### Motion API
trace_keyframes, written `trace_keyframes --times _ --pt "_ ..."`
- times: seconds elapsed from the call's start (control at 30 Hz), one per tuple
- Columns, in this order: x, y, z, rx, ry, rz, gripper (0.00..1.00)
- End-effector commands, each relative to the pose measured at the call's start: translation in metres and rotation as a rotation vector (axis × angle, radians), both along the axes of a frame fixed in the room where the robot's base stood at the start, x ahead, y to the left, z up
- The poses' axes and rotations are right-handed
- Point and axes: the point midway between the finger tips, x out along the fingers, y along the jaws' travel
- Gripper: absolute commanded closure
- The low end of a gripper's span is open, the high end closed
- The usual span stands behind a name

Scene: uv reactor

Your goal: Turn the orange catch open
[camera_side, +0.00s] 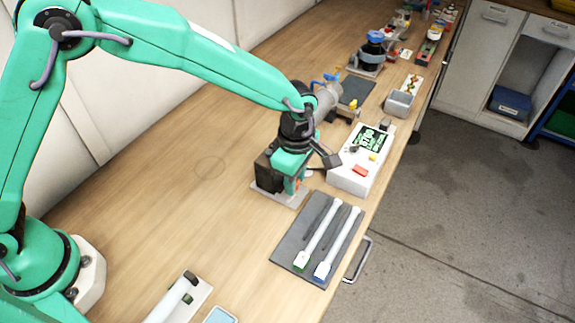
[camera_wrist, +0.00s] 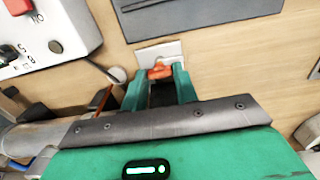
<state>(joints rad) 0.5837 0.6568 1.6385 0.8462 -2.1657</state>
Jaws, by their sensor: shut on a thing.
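The orange catch (camera_wrist: 160,71) shows in the wrist view between the tips of my gripper's two teal fingers (camera_wrist: 159,82), in front of a pale plate (camera_wrist: 159,52). My gripper (camera_side: 297,182) is shut on the catch. In the side view, a small orange part (camera_side: 290,186) shows low beside the fingers, at a dark block (camera_side: 267,172) on a grey base plate. My gripper hides much of that block, and the catch's turned angle is hard to tell.
A white control box (camera_side: 345,178) with a green display and a red button stands right of my gripper. A dark grey mat (camera_side: 284,247) with two white tubes lies in front, near the bench edge. Clutter stands farther back.

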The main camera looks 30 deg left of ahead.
Motion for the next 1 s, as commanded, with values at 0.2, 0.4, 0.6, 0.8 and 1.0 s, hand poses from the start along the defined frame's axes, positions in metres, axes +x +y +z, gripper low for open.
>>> trace_keyframes --times 0.2,0.4,0.6,0.8,1.0 --pt "0.000 0.000 0.002 0.000 0.000 0.007 0.94" --pt "0.000 0.000 0.002 0.000 0.000 0.007 0.62" --pt "0.000 0.000 0.001 0.000 0.000 0.005 0.62" --pt "0.000 0.000 0.004 0.000 -0.001 0.004 0.62" --pt "0.001 0.000 0.018 -0.001 -0.002 0.004 0.62"
